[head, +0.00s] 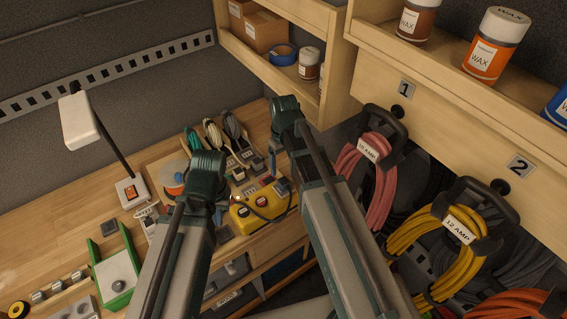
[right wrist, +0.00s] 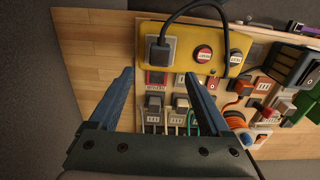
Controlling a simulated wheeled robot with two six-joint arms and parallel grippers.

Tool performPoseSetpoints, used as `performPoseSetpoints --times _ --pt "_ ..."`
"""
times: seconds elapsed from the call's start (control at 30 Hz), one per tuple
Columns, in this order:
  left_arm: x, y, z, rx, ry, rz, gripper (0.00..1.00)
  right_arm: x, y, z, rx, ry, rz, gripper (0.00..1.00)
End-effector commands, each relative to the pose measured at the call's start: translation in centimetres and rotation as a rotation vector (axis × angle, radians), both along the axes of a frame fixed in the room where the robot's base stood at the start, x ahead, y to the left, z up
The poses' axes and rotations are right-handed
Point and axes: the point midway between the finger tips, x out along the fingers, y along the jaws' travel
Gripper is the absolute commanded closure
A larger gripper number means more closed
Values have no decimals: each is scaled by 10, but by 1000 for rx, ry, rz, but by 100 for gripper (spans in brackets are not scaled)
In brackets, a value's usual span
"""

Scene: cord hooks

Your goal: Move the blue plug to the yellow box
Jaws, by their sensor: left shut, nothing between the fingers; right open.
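The yellow box (head: 240,215) sits on the workbench, with a dark cord and buttons on it. In the right wrist view the yellow box (right wrist: 186,38) has a dark plug (right wrist: 158,50) seated at its left end, trailing a black cord. In the head view my right gripper (head: 285,108) is above the bench's back. My left gripper (head: 207,164) is shut and empty, left of the box.
Several small plugs and sockets crowd the bench around the box. A green holder (head: 118,278) and a desk lamp (head: 80,122) stand to the left. Coiled red cord (head: 372,185) and yellow cord (head: 440,245) hang on hooks at right. A shelf (head: 300,100) rises behind.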

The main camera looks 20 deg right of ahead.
Motion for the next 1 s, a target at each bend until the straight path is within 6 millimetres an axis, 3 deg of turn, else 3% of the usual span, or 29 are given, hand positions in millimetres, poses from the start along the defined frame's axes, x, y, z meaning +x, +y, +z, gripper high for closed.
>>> performPoseSetpoints --times 0.03,0.23,0.67,0.83,1.0 --pt "0 0 16 0 1 -1 100 0 0 16 0 0 0 18" --pt "0 0 37 -1 1 4 100 0 0 37 0 0 0 18" --pt "0 0 38 0 2 6 100 0 0 38 0 0 0 18" --pt "0 0 12 0 0 5 100 -14 13 12 -7 5 3 18" --pt "0 0 -45 1 0 1 100 -51 46 -45 -33 15 3 18"
